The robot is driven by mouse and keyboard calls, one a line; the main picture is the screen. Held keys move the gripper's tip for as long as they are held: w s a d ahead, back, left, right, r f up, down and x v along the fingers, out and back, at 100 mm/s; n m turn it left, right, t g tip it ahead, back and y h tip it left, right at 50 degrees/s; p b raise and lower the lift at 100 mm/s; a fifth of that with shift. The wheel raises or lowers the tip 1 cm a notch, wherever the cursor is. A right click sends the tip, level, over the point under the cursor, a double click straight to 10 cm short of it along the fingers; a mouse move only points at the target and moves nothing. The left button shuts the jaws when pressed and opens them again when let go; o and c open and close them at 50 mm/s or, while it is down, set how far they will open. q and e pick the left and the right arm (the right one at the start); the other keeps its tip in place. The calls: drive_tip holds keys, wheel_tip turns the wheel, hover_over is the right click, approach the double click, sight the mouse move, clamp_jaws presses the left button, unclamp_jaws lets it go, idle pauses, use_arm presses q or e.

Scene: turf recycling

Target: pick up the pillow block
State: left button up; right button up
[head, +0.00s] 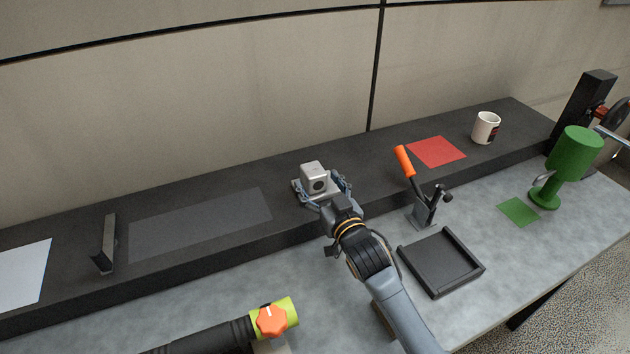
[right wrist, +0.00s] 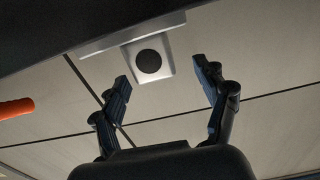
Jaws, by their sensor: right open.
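The pillow block (head: 315,178) is a small silver-grey housing with a dark round bore, standing on the dark raised shelf near the middle of the head view. It also shows in the right wrist view (right wrist: 150,62), upside down, with its flat base towards the top. My right gripper (head: 321,192) is open, its fingers reaching to either side of the block. In the right wrist view the open fingers (right wrist: 160,85) stand left and right of the block with gaps on both sides; the block is not gripped. My left gripper does not show.
An orange-handled clamp (head: 422,195) stands right of my right arm, with a black tray (head: 462,242) in front. A red square (head: 436,151) and white mug (head: 486,128) are farther right. A green cup-shaped thing (head: 572,155) and a lime pipe end with orange knob (head: 283,318) also show.

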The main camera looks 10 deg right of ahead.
sight(308, 163)
drive_tip(key=w, duration=0.2)
drive_tip(key=w+p, duration=0.1)
drive_tip(key=shift+w+r, duration=0.25)
drive_tip(key=shift+w, duration=0.1)
drive_tip(key=shift+w+a+f, duration=0.1)
drive_tip(key=shift+w+a, duration=0.05)
drive_tip(key=shift+w, duration=0.4)
drive_tip(key=shift+c, duration=0.4)
clamp_jaws()
